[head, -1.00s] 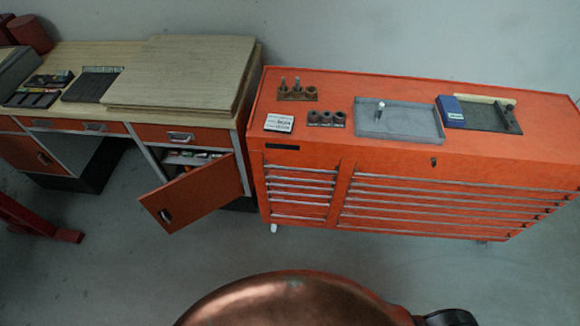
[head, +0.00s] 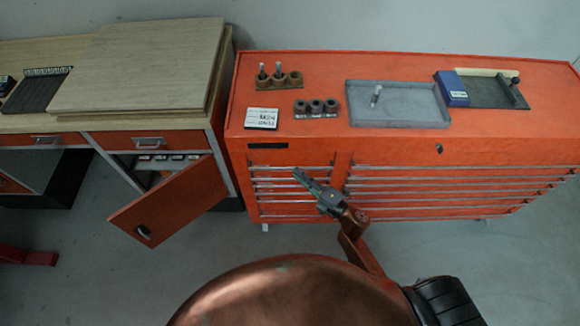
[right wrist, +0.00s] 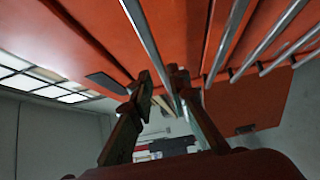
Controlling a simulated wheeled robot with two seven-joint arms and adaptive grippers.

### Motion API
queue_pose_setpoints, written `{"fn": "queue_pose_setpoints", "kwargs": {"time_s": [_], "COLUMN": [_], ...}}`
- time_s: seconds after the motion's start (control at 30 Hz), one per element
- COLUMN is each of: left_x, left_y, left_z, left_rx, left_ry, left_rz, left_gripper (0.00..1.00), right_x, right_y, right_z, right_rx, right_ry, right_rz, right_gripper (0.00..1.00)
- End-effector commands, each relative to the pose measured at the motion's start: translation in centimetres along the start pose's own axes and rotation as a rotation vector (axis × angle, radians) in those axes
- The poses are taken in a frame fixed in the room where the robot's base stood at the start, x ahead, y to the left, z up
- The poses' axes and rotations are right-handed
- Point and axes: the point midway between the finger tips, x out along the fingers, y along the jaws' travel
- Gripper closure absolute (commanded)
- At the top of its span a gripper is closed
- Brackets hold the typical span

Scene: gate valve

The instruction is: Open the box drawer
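The orange tool box (head: 400,150) is a wide chest with drawers in a narrow left column and a wide right column. Its drawers have long silver bar handles, and all look closed. My right gripper (head: 300,176) is in front of the upper part of the narrow left column (head: 290,191). In the right wrist view, its two fingers (right wrist: 162,80) are apart. A silver drawer handle (right wrist: 148,42) runs through the gap between them in the picture; I cannot tell whether either finger touches it. My left gripper is not in view.
On the box top are a grey tray (head: 400,108), dark sockets (head: 316,108), a brown holder (head: 280,82) and a white card (head: 262,118). At left, a workbench (head: 165,141) has an orange door (head: 172,205) hanging open. The floor before the box is clear.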

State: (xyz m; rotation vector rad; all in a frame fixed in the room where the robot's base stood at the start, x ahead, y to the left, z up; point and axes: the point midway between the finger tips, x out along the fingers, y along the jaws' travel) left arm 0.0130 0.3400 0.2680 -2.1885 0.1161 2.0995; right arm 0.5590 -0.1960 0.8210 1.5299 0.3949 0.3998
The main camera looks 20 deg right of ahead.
Motion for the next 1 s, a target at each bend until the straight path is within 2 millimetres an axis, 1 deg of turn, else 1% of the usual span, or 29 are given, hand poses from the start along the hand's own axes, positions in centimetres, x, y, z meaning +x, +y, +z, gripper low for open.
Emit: {"fn": "queue_pose_setpoints", "kwargs": {"time_s": [0.03, 0.1, 0.2, 0.33, 0.47, 0.67, 0.9, 1.0], "left_x": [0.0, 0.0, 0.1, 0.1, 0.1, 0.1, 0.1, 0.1], "left_y": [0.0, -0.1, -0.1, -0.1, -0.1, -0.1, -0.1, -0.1], "left_z": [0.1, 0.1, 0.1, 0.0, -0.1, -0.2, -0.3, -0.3], "left_rx": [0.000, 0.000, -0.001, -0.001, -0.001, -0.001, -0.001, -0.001], "left_ry": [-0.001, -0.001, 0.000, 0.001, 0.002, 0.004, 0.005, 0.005], "left_rz": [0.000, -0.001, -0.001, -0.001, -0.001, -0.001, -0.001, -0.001], "left_gripper": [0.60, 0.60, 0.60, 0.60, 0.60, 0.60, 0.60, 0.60], "right_x": [1.0, 2.1, 3.4, 4.5, 4.8, 4.8, 4.8, 4.8], "right_y": [0.0, 0.1, 0.0, -0.1, -0.1, -0.1, -0.1, -0.1], "right_z": [0.0, 0.0, 0.0, 0.0, 0.0, 0.0, 0.0, 0.0], "right_rx": [0.001, 0.002, 0.003, 0.003, 0.004, 0.004, 0.005, 0.005], "right_ry": [0.001, 0.001, 0.000, -0.001, -0.001, -0.001, -0.001, -0.002], "right_rz": [0.002, 0.002, 0.001, -0.001, -0.001, -0.001, -0.001, -0.002], "right_gripper": [0.84, 0.84, 0.84, 0.84, 0.84, 0.84, 1.00, 1.00]}}
